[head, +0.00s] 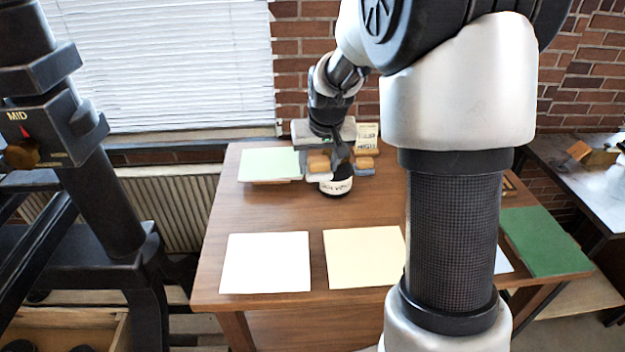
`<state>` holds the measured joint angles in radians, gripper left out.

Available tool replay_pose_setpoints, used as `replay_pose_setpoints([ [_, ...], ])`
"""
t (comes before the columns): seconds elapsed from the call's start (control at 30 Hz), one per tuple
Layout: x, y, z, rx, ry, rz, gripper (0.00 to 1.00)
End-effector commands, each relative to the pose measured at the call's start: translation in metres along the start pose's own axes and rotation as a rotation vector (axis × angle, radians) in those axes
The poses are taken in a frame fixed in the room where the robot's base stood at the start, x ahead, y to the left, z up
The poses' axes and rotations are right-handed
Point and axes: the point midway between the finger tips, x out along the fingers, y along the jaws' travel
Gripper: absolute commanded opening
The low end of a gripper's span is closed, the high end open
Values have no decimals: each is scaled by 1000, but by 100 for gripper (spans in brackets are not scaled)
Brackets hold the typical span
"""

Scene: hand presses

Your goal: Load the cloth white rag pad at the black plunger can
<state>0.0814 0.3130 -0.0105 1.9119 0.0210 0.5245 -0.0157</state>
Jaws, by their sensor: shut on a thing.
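The black plunger can (337,185), with a white lettered band, stands towards the back of the wooden table. The white rag pad (320,165) has a tan block on top and a pale pad below. It shows at the upper left of the can and overlaps it in the picture. My gripper (335,158) points down over the can and is shut on the white rag pad. The fingertips are small and partly hidden, and I cannot tell whether the pad touches the can top.
A similar tan block with a blue-grey pad (365,164) sits just right. A pale green sheet (269,164) lies back left. White (265,262) and cream (363,257) sheets lie in front, and a green board (547,242) at right. A black press (85,170) stands left.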

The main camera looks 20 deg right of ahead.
Motion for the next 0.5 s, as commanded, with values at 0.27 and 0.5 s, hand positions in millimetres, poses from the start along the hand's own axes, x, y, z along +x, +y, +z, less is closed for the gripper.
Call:
replay_pose_setpoints([
  [0.27,-5,55,-97,75,0,35,32],
  [0.5,1,77,-123,98,0,49,32],
])
